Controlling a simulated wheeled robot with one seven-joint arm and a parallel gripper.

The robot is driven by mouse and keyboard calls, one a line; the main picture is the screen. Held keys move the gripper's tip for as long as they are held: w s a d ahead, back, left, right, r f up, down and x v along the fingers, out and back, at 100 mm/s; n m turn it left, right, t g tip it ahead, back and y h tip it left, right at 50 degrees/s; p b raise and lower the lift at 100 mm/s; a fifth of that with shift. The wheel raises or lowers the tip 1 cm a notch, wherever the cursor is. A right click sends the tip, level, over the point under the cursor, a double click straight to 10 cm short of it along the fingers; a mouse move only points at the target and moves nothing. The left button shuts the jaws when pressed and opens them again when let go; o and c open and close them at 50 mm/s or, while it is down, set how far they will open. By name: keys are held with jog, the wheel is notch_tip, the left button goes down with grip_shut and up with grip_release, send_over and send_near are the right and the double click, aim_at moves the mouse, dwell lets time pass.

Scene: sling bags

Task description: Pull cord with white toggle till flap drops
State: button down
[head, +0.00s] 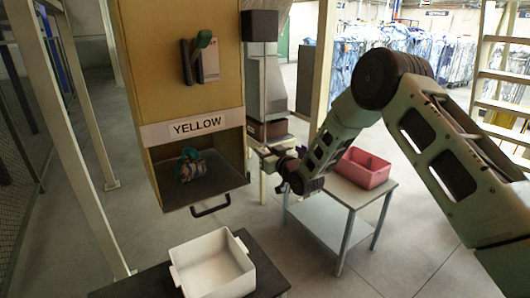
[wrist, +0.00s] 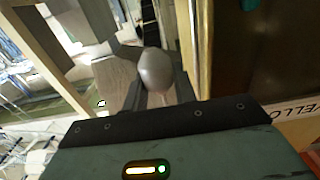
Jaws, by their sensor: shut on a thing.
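The toggle (wrist: 155,68), a pale rounded knob, sits between the fingers of my gripper (wrist: 157,92) in the wrist view. In the head view my gripper (head: 277,163) is shut at the right of the yellow cabinet (head: 128,95), and the toggle is too small to make out there. A thin pale cord (head: 262,85) hangs from a black box on the cabinet's upper right side down towards my gripper. The grey flap (head: 218,183) lies about level as the floor of the cabinet's opening, with a teal and multicoloured bundle (head: 191,165) resting on it.
A white bin (head: 213,266) stands on a dark table below the flap. A black handle (head: 211,206) juts from the flap's front edge. A pink bin (head: 361,168) stands on a grey table to the right, close to my arm. Open floor lies between the tables.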

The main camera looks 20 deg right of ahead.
notch_tip(320, 180, down, 6)
jog(key=b, duration=0.7)
jog(key=c, duration=1.1)
grip_release()
jog(key=shift+r, duration=0.1)
jog(key=b+v, duration=0.5)
jog(key=v, duration=1.2)
jog(key=shift+s, duration=0.25)
